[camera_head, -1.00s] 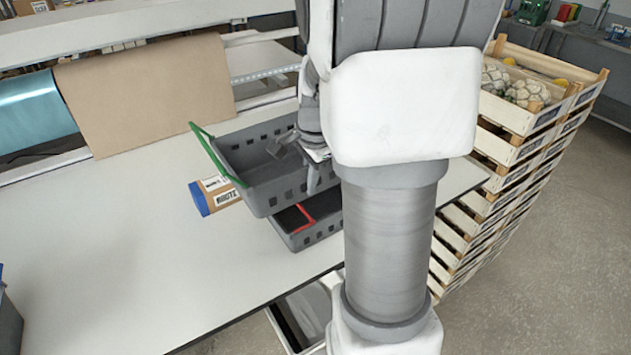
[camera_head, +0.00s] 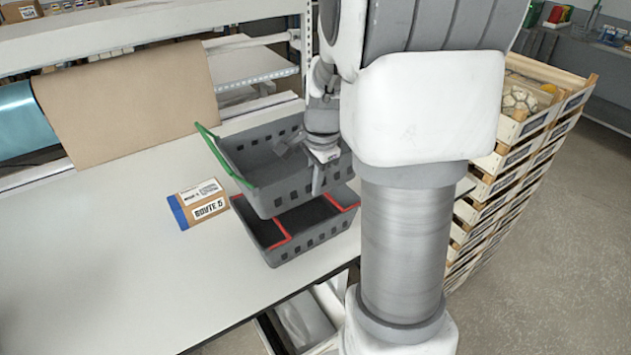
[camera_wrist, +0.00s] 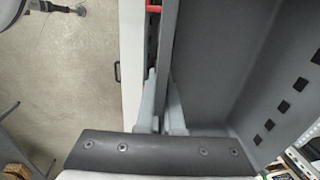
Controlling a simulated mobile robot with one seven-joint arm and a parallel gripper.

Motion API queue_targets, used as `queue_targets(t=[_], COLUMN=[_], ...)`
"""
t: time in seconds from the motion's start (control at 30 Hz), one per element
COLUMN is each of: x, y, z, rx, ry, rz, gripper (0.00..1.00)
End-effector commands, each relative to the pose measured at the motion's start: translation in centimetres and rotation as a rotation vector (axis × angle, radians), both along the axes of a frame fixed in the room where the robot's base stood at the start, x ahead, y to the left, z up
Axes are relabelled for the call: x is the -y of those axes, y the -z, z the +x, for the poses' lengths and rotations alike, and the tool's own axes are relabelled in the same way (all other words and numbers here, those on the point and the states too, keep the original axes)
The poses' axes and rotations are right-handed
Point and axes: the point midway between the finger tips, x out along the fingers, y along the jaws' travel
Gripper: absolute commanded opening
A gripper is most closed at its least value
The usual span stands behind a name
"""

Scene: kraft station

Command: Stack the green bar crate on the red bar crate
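The green bar crate (camera_head: 283,188), grey with a green bar at its left end, hangs above the red bar crate (camera_head: 300,250). My gripper (camera_head: 318,180) is at its near right wall. In the wrist view my gripper (camera_wrist: 160,112) has its fingers on both sides of the wall of the green bar crate (camera_wrist: 215,75), closed on it. The red bar crate, grey with two red bars, sits on the table under it, its far part hidden. The upper crate is tilted a little, its green end higher; I cannot tell whether the crates touch.
A cardboard box with a blue side (camera_head: 200,203) lies on the white table (camera_head: 110,260), left of the crates. A roll of brown paper (camera_head: 130,100) stands behind. Stacked wooden crates (camera_head: 500,165) stand at the right. The table's left part is clear.

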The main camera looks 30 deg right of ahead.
Motion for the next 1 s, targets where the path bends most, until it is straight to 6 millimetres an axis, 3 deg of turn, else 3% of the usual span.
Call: queue_targets(t=[0.5, 1.0], x=[0.0, 0.0], y=[4.5, 4.9], z=[0.1, 0.1], rx=[0.003, 0.003], ry=[0.000, 0.000], rz=[-0.001, -0.001], gripper=[0.00, 0.00])
